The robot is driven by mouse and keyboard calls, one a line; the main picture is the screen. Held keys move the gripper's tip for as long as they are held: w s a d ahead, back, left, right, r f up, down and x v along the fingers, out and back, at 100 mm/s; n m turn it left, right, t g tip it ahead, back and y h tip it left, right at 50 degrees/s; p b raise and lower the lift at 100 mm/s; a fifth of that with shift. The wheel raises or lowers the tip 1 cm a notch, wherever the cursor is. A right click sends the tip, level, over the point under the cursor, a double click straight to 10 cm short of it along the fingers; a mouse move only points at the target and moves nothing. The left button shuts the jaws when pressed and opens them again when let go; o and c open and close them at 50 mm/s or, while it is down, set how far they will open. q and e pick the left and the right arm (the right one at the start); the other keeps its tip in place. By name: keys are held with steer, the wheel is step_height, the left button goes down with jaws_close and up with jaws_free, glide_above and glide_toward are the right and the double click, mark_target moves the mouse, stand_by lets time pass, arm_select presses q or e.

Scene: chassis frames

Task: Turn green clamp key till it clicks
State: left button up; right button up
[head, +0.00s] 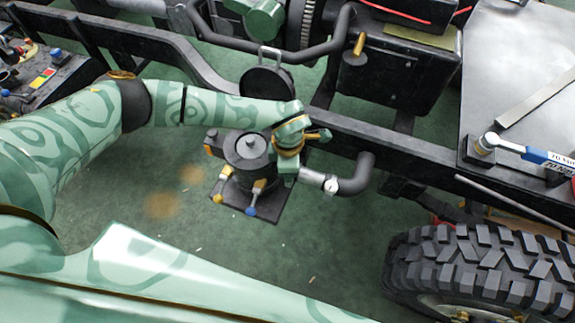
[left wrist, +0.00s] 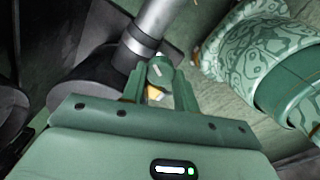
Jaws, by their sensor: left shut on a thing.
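My left gripper (head: 289,176) reaches down beside the silver pipe section (head: 312,178), which runs into a black elbow hose (head: 357,176). In the left wrist view its two green fingers (left wrist: 159,86) are shut on the green clamp key (left wrist: 160,70), a small round part with a pale mark on its face. The key sits at the end of the silver pipe (left wrist: 155,20), near a dark band (left wrist: 138,42). In the head view the gripper hides the key. My right gripper is not in view.
A black round housing (head: 247,152) with blue- and orange-tipped levers stands beside the gripper. The chassis rail (head: 375,142) runs behind the pipe. A large tyre (head: 485,268) is at lower right. A blue-handled wrench (head: 535,155) lies at right. Green floor is clear at lower middle.

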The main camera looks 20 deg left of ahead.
arm_select(q)
steer(key=shift+m+p, duration=0.3)
steer(key=shift+m, duration=0.7)
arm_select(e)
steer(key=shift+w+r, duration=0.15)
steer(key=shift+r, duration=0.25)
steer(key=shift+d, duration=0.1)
arm_select(q)
steer(key=o, duration=1)
steer(key=shift+r, duration=0.1)
step_height(320, 180, up, 16)
steer(key=p, duration=0.5)
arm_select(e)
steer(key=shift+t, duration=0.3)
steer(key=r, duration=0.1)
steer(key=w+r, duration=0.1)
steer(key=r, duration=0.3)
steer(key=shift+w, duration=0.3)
